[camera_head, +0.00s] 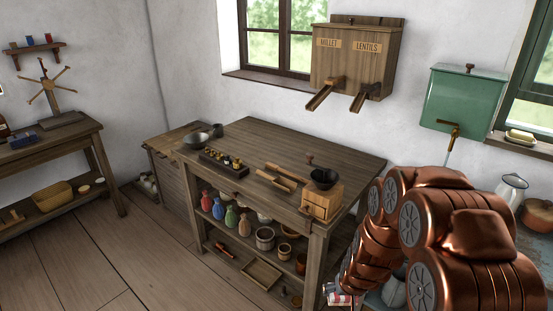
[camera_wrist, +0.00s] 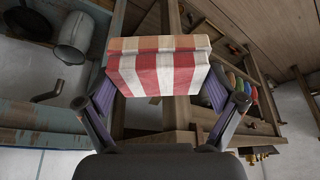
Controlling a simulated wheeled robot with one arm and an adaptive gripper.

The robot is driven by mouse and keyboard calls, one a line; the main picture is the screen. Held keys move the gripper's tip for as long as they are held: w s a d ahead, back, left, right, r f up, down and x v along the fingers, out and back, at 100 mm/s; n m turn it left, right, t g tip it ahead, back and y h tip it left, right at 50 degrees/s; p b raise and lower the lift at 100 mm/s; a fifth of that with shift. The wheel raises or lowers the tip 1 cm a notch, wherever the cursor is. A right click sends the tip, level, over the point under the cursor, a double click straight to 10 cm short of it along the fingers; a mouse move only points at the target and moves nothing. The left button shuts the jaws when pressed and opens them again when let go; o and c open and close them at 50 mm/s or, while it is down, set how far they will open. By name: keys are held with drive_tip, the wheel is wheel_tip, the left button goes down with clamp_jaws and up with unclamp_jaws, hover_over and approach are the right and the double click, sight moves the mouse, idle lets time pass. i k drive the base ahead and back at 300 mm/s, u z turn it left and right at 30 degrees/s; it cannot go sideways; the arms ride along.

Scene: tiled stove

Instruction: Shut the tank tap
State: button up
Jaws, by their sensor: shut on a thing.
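The green tank (camera_head: 465,97) hangs on the wall at the right in the head view. Its brass tap (camera_head: 453,130) sticks out at the lower front, and a thin pale streak like running water drops below it. My gripper (camera_wrist: 160,95) is shut on a red-and-white striped packet (camera_wrist: 160,72) in the wrist view. The packet also shows low in the head view (camera_head: 341,299), below the tank and to its left, apart from the tap. My arm hides most of the gripper in the head view and what lies under the tank.
A wooden worktable (camera_head: 285,141) with a grinder (camera_head: 322,197) stands left of my arm. A millet and lentils dispenser (camera_head: 355,58) hangs left of the tank. A white jug (camera_head: 511,190) and a copper pot (camera_head: 538,215) stand at the right. The floor (camera_head: 120,245) is clear at left.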

sight(441, 122)
drive_tip(key=z, duration=0.3)
drive_tip(key=k, duration=0.2)
drive_tip(key=u, duration=1.15)
drive_tip(key=i, duration=1.05)
drive_tip(key=u, duration=0.05)
